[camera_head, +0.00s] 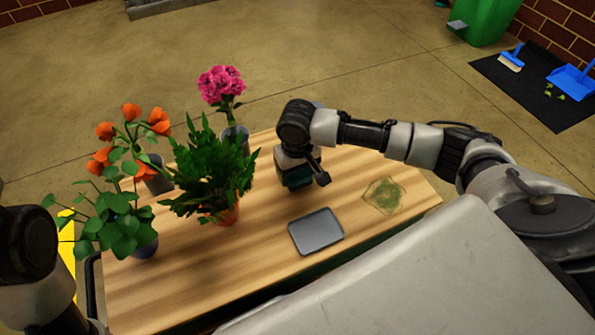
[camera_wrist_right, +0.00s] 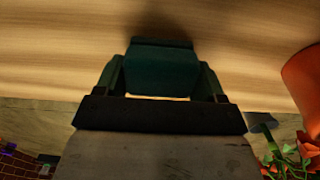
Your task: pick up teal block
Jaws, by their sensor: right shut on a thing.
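The teal block (camera_wrist_right: 162,70) sits between the two fingers of my right gripper (camera_wrist_right: 160,82) in the right wrist view. The fingers are shut on it. In the head view my right gripper (camera_head: 295,180) is over the far middle part of the wooden table, and the block is mostly hidden by it. I cannot tell whether the block touches the table. Part of my left arm shows at the lower left of the head view, but its gripper is out of view.
A grey tray (camera_head: 317,231) and a greenish mesh piece (camera_head: 382,195) lie on the table (camera_head: 210,275). A leafy potted plant (camera_head: 215,175), orange flowers (camera_head: 125,165) and pink flowers (camera_head: 222,85) stand to the left. The table's front left is bare.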

